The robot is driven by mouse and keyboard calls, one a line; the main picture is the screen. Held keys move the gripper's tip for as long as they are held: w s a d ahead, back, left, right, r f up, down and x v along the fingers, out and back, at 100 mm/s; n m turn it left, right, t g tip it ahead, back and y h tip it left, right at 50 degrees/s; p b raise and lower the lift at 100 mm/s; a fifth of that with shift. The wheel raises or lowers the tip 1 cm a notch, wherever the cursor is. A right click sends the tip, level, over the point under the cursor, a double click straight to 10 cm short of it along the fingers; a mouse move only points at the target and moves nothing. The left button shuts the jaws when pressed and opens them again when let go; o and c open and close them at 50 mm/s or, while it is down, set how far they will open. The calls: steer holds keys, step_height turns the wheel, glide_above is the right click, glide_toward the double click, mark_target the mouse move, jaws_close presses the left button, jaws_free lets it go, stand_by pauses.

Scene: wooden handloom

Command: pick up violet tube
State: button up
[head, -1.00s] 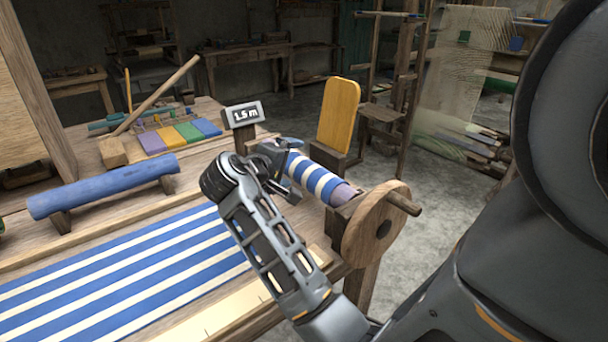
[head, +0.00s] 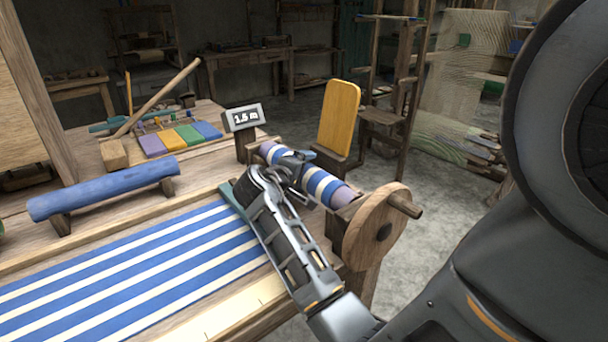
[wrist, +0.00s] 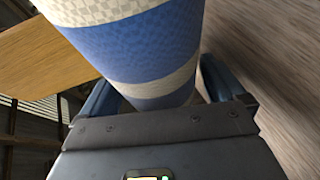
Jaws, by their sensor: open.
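The violet tube (head: 341,196) lies at the right end of the loom, with blue-and-white striped cloth (head: 327,188) wound around its middle. Its violet ends show at both sides of the cloth in the head view. My gripper (head: 296,165) is open at the middle of this roll and partly covers it. In the wrist view the striped cloth (wrist: 140,45) fills the space between my two blue fingers (wrist: 160,90), one on each side. Whether the fingers touch it I cannot tell.
A wooden wheel with a handle (head: 375,232) stands at the roll's near end. A yellow board (head: 338,115) stands upright behind it. A blue roll (head: 105,188) lies on the left.

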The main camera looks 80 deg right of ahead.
steer(key=shift+c, duration=0.4)
steer(key=c, duration=1.2)
steer(key=shift+r, duration=0.1)
steer(key=shift+c, duration=0.2)
step_height(320, 180, up, 10)
steer(key=shift+p, duration=0.4)
